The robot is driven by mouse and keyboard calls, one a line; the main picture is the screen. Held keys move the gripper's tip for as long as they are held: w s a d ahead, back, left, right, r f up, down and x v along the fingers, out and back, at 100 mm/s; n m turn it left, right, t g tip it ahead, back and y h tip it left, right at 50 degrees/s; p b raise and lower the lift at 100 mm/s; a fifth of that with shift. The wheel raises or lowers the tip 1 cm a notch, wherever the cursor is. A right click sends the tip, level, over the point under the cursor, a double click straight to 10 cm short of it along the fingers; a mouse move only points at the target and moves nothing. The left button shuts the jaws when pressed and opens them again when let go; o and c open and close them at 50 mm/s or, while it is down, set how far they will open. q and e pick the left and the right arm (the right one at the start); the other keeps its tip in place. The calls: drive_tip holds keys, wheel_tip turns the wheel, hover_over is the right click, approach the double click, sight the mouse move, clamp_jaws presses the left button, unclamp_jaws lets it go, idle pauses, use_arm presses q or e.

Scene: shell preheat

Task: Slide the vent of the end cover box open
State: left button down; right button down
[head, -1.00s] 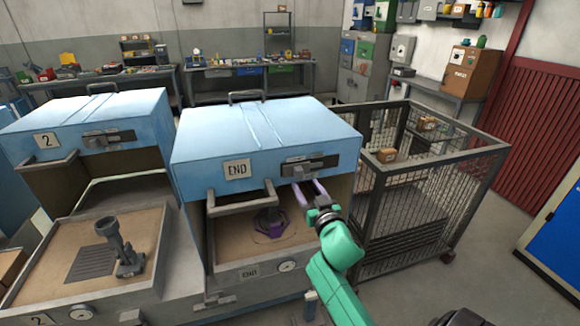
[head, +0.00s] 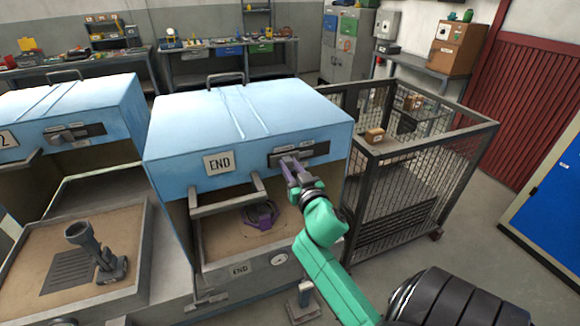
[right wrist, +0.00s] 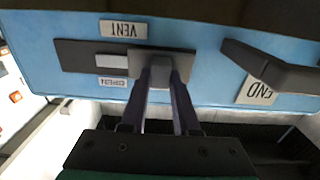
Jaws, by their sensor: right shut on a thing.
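The blue end cover box (head: 255,120) carries an END label on its front. Its vent (head: 300,152) is a dark plate at the upper right of that front. In the right wrist view, upside down, the vent plate (right wrist: 85,57) lies between VENT and OPEN labels. Its grey slider knob (right wrist: 158,68) sits at the plate's end away from the OPEN label; a pale strip shows beside it. My right gripper (head: 290,166) is shut on the knob, and its purple fingers also show in the right wrist view (right wrist: 160,85). My left gripper is not in view.
A grey bar handle (head: 225,197) juts from the front, left of my right gripper. A purple part (head: 262,215) lies inside, under the cover. A wire mesh cart (head: 420,165) stands close on the right. A second blue cover box (head: 75,110) is on the left.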

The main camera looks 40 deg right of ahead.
sight(308, 152)
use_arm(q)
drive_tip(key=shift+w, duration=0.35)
use_arm(e)
drive_tip(key=shift+f, duration=0.1)
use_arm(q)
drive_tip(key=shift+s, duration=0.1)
use_arm(e)
drive_tip(key=shift+d, duration=0.1)
idle(0.7)
